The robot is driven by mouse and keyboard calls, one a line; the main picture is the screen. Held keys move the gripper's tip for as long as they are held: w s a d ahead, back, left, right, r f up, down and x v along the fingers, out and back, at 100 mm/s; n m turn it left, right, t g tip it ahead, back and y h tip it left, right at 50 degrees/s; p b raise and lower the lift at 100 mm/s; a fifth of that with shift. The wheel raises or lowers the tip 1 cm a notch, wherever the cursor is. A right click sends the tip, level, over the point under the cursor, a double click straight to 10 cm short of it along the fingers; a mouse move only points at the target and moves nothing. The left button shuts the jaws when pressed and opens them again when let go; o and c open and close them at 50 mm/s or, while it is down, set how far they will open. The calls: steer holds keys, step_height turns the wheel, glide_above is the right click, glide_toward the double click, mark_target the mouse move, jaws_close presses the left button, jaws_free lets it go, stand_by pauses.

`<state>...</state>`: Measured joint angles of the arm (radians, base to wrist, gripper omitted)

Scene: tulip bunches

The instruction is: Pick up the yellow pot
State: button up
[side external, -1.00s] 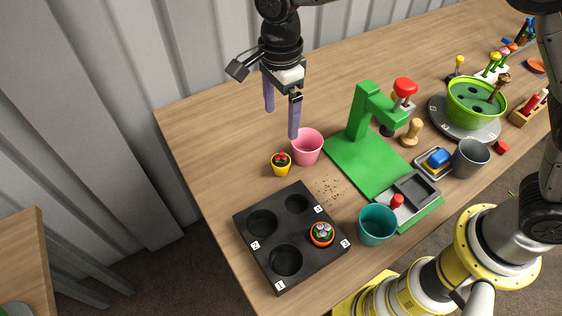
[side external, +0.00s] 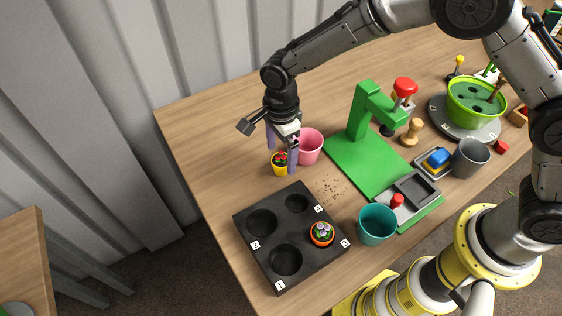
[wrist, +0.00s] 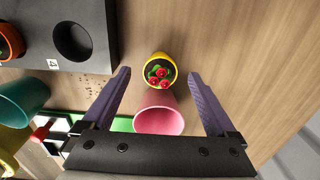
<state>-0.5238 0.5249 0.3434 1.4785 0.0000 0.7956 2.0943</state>
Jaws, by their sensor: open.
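The small yellow pot (side external: 280,168) holds dark soil and a red-flowered plant, and it stands upright on the table. In the wrist view the yellow pot (wrist: 159,70) lies between the two purple fingers, near the level of their tips. My gripper (side external: 282,158) is open and lowered around the pot, with one finger on each side. In the wrist view my gripper (wrist: 160,74) shows a gap between each finger and the pot. The pink cup (side external: 309,147) is right beside the pot, and one finger partly overlaps it in the side view.
A black tray (side external: 262,246) with numbered holes holds an orange pot (side external: 321,234) in one hole. A green press (side external: 365,150) stands to the right, with a teal cup (side external: 376,226) in front. The table left of the pot is clear.

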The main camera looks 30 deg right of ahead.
steer(key=shift+f, duration=0.4)
steer(key=shift+c, duration=0.3)
jaws_close()
steer(key=shift+r, duration=0.1)
